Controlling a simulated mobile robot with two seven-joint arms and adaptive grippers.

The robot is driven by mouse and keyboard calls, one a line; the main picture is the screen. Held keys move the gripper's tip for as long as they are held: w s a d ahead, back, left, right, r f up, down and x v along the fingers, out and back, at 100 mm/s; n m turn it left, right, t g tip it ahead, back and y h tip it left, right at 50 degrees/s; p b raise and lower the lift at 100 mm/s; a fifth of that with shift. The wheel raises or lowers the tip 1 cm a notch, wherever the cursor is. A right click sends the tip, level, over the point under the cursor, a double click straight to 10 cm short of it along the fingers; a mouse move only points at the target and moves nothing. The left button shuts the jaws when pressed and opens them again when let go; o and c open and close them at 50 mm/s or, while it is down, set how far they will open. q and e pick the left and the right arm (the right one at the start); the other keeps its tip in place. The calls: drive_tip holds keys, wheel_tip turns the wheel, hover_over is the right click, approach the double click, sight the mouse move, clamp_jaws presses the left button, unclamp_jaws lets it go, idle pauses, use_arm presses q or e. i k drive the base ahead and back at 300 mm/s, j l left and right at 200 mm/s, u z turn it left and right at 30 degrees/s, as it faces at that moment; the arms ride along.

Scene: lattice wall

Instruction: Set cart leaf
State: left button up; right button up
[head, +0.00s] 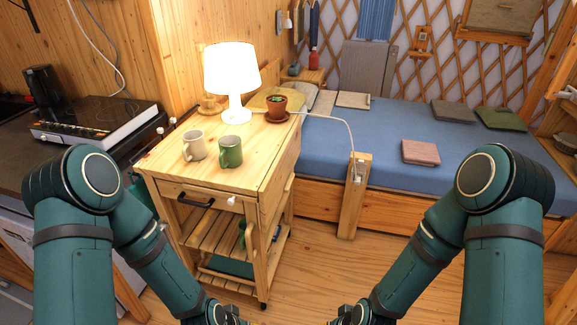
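The wooden cart (169,155) stands left of centre, with its top level. A light wooden panel (281,180) is upright along the cart's right side; I cannot tell whether it is the hinged leaf.
A bed with a blue mattress (385,145) lies behind right, with a wooden post (353,205) near the cart. A white cable runs from the lamp area to this post. A counter with a black hob (95,122) is at left. The wooden floor (320,262) right of the cart is clear.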

sight(279, 179)
drive_tip(key=i+l+u, duration=0.6)
drive_tip(key=i, duration=0.2)
drive_tip(key=j, duration=0.1)
